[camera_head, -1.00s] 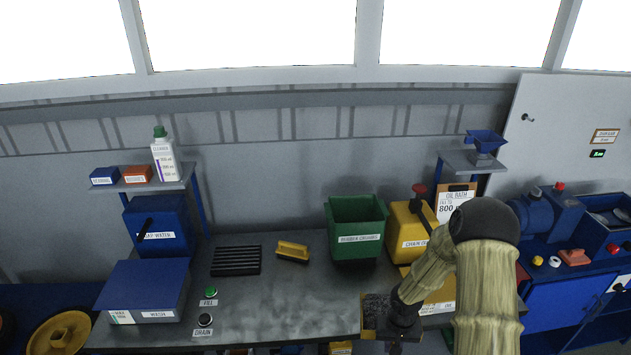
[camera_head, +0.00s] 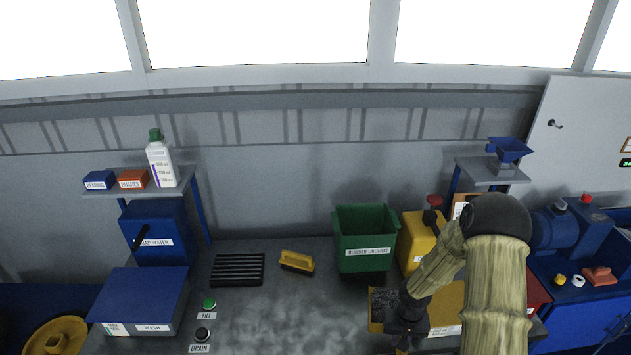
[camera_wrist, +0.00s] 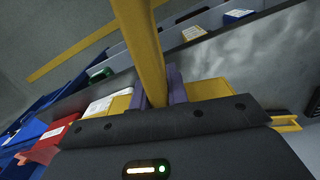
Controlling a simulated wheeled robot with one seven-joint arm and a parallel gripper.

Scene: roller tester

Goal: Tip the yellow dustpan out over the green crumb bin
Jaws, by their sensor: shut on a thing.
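The yellow dustpan (camera_head: 375,323) shows in the head view with dark crumbs lying in it. It looks about level, in front of and below the green crumb bin (camera_head: 366,253), apart from it in the picture. The bin stands upright at the back of the bench and bears a "rubber crumbs" label; its inside is mostly dark. My gripper (camera_wrist: 158,88) is shut on the dustpan's yellow handle (camera_wrist: 142,40) in the wrist view. In the head view my arm partly covers the dustpan's right side, and my fingertips are hard to make out.
A yellow can (camera_head: 417,238) stands right of the bin, and a yellow labelled box (camera_head: 446,300) is in front of it. A yellow brush (camera_head: 297,262) and a black grate (camera_head: 238,270) lie left of the bin. The bench middle (camera_head: 280,315) is clear.

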